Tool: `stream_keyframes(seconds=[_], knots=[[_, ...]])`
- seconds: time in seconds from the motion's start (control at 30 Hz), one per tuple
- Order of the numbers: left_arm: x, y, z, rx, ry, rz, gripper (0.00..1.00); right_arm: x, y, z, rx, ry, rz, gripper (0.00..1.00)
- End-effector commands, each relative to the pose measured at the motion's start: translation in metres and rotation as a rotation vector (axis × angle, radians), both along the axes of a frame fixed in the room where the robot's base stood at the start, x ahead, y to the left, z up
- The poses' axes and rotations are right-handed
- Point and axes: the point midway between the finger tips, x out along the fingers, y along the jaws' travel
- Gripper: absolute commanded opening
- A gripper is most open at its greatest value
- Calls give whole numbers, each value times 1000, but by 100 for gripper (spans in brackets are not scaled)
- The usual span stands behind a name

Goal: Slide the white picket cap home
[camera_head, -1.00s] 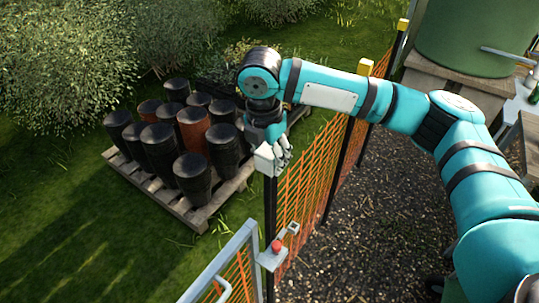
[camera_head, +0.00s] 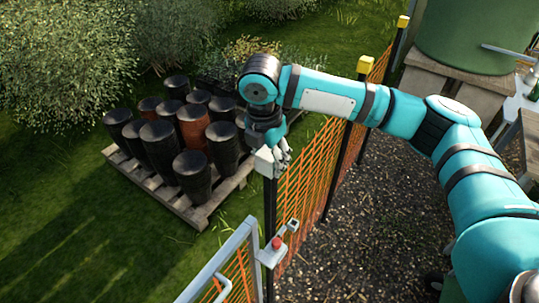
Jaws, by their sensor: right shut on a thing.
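The white picket cap (camera_head: 264,163) is at the top of the near black picket (camera_head: 270,210) of the orange mesh fence. My right gripper (camera_head: 280,158) points down and is shut on the cap. The cap is in line with the picket, and its lower edge meets the picket's upper end in the picture. The fingers partly cover the cap, and how far it sits over the picket cannot be told. My left gripper is not in view.
Yellow caps (camera_head: 366,64) top the farther pickets. A pallet (camera_head: 196,212) of black and brown pots is at left.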

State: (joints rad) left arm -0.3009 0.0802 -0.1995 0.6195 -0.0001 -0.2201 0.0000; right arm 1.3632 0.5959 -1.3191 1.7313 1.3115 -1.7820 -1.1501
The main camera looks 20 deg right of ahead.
Motion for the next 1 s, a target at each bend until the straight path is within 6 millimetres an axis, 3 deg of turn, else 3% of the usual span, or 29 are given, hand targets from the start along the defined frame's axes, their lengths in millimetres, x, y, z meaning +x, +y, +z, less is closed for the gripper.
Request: stream_keyframes(seconds=[0.37, 1.0], knots=[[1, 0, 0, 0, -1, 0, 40, 0, 0, -2, -1, 1, 0, 28], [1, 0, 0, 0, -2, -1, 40, -1, 0, -28, -1, 1, 0, 28]])
